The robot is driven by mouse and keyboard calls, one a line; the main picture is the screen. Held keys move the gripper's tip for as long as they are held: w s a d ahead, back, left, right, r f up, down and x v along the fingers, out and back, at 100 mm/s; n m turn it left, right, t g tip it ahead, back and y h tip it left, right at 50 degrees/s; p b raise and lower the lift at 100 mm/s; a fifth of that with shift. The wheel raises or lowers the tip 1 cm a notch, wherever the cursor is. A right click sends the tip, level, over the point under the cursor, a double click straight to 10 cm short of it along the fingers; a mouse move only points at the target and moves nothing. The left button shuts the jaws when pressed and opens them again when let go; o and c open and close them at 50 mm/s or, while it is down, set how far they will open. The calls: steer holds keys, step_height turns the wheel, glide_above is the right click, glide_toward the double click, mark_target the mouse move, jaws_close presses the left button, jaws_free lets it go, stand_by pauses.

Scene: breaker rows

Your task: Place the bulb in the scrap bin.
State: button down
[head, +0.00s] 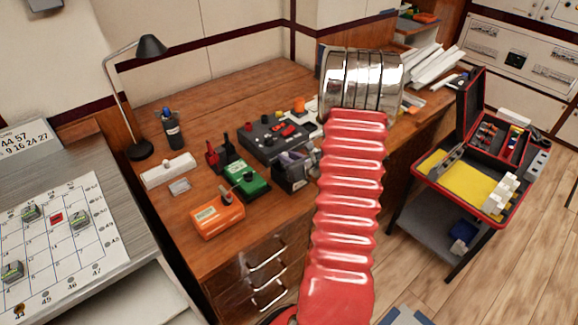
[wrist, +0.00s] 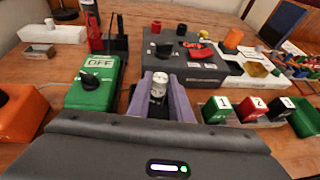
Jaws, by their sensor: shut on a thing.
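My gripper (wrist: 162,92) is shut on a small silver-white piece, the bulb (wrist: 159,84), which stands upright between the two purple-grey fingers in the wrist view. In the head view my gripper (head: 291,168) is low over the wooden desk, right of the green switch box; the bulb cannot be made out there. Dark material shows below the fingers, but I cannot tell what it is. I cannot identify a scrap bin for certain in either view.
A green box marked OFF (wrist: 97,80) and an orange box (head: 217,216) stand left of my gripper. A dark grey box (wrist: 183,58) with red and yellow parts is behind. Numbered blocks (wrist: 250,110) are at right. A red-edged cart (head: 470,180) stands further right.

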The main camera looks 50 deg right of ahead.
steer(key=shift+f, duration=2.1)
steer(key=c, duration=1.9)
jaws_free()
steer(key=shift+o, duration=0.2)
steer(key=shift+s, duration=0.1)
steer(key=shift+s+r, duration=0.2)
steer(key=shift+s, duration=0.05)
steer(key=v, duration=1.1)
